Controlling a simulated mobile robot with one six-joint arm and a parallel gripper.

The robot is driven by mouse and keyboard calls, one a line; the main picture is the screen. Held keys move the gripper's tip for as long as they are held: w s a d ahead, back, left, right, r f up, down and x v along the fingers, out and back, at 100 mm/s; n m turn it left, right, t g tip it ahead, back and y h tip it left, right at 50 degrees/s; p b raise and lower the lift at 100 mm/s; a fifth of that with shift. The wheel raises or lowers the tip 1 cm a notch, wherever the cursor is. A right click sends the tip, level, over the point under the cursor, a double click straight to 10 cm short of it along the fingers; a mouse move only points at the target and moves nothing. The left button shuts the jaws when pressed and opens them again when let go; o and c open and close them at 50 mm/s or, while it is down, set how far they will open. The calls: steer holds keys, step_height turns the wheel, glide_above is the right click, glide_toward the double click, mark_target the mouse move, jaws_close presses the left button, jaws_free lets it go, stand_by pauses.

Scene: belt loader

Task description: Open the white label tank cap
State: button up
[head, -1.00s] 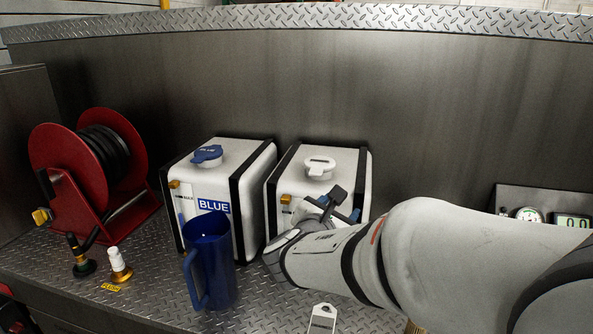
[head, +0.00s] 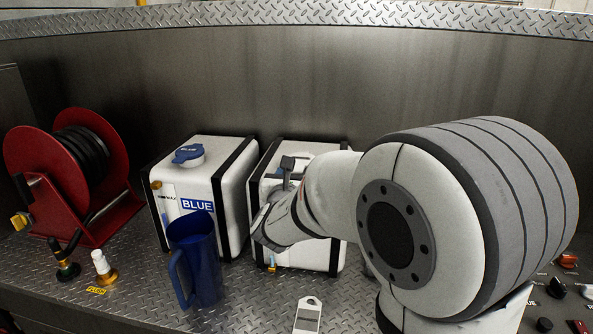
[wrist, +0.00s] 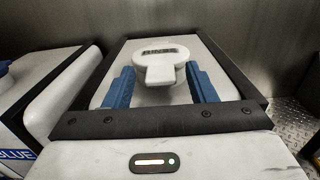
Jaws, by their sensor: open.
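The white tank cap (wrist: 158,50) has a raised tab pointing toward me and sits flat on top of the white tank (wrist: 215,58). My gripper (wrist: 160,76) is open in the wrist view, its blue fingers on either side of the cap's tab, with gaps to the tab. I cannot tell how high the fingertips are above the tank top. In the head view my arm and gripper hide most of the cap, and the white tank (head: 318,257) is partly covered. Its label is hidden there.
The blue-labelled tank (head: 225,185) with a blue cap (head: 188,153) stands close on the left. A blue jug (head: 200,265) is in front of it. A red hose reel (head: 50,205) stands far left. A white tag (head: 308,315) lies at the front.

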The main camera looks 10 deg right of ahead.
steer(key=shift+c, duration=0.3)
jaws_close()
stand_by(0.3)
